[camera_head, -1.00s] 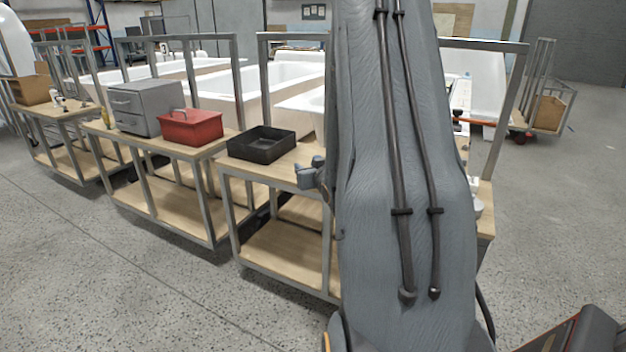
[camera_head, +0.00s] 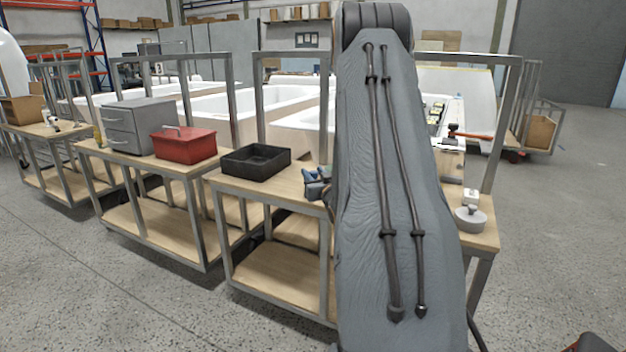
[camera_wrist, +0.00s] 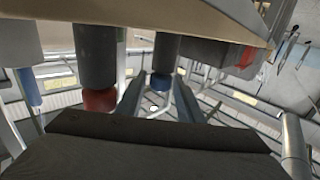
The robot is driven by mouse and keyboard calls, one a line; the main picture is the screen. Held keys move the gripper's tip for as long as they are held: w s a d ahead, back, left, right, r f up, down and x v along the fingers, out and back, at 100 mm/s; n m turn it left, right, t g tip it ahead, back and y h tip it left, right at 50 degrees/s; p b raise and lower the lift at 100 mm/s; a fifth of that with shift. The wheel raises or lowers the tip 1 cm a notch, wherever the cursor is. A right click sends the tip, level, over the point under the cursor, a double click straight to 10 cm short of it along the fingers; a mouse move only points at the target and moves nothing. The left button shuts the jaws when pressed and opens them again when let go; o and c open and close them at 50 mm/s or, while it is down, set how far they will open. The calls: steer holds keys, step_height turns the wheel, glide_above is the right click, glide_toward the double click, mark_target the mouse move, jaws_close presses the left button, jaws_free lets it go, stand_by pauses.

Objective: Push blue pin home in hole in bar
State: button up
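In the wrist view several dark grey cylinders hang down in the picture below a pale wooden surface (camera_wrist: 215,12). The middle one ends in a blue pin (camera_wrist: 160,81). To its left is a cylinder with a red end (camera_wrist: 99,99), and at the far left another blue end (camera_wrist: 29,88) shows. My gripper (camera_wrist: 158,98) is open, its two blue-grey fingers standing apart on either side of the middle blue pin; I cannot tell whether they touch it. I cannot make out the hole or tell the bar for sure. In the head view my arm hides the work spot.
A black tray (camera_head: 255,162), a red toolbox (camera_head: 184,145) and a grey drawer cabinet (camera_head: 140,125) stand on benches at left. A round grey item (camera_head: 470,219) sits on the bench right of my arm. Metal bench frames rise behind. The floor in front is clear.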

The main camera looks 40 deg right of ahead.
steer(key=shift+w, duration=0.2)
steer(key=c, duration=0.8)
